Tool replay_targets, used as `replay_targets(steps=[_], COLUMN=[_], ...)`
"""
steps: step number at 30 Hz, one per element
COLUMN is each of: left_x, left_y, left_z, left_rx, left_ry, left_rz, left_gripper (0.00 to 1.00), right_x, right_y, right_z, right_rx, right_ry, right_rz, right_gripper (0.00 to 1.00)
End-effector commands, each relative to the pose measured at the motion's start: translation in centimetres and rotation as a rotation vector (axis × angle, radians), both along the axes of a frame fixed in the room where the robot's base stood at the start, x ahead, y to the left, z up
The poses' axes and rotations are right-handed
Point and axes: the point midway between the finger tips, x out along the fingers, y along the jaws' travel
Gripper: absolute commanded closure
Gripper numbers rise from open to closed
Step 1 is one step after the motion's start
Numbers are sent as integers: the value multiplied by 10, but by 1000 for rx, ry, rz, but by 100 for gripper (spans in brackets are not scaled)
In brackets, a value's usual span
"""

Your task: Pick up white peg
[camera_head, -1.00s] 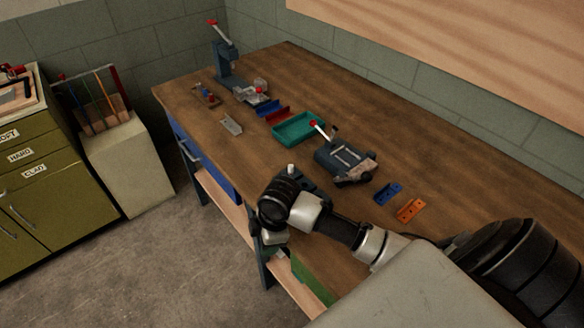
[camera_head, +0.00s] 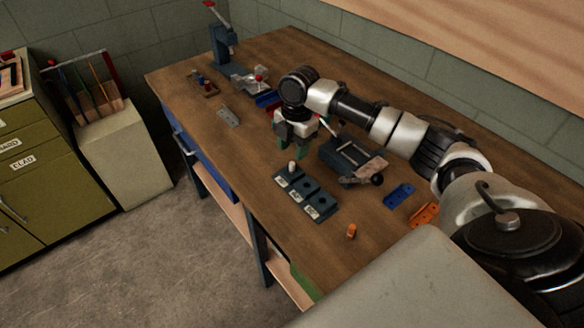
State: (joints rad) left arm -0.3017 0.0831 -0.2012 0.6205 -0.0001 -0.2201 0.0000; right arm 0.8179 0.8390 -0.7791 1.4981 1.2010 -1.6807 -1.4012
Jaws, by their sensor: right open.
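A small white peg (camera_head: 292,166) stands upright at the far end of a dark holder block (camera_head: 307,194) with several sections and pale labels. My right gripper (camera_head: 291,149) is open and points down, just above and behind the peg in the picture. I cannot tell its exact height over the peg. Its wrist and fingers hide most of the teal tray behind. My left gripper is not in view.
A grey device with a lever (camera_head: 350,158) stands right of the gripper. A blue block (camera_head: 398,195), an orange block (camera_head: 425,213) and a small orange peg (camera_head: 351,232) are nearer. A lever press (camera_head: 222,45) stands at the far end of the wooden bench (camera_head: 190,120).

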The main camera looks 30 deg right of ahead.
Motion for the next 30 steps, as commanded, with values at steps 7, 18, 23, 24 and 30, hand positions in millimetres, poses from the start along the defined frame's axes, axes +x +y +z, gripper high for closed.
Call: replay_targets(steps=[7,18,23,24,30], left_x=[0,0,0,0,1], left_y=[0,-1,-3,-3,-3], left_z=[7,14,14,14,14], left_rx=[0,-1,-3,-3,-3], left_ry=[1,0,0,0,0], left_rz=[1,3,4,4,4], left_gripper=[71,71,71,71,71], right_x=[-1,-2,-2,-2,-2], right_y=[2,6,5,5,5], right_z=[-21,-60,-60,-60,-60], right_rx=[0,-1,-2,-2,-2], right_ry=[3,-1,-1,-1,-1], right_rz=[-1,0,0,0,-1], right_gripper=[54,54,54,60,90])
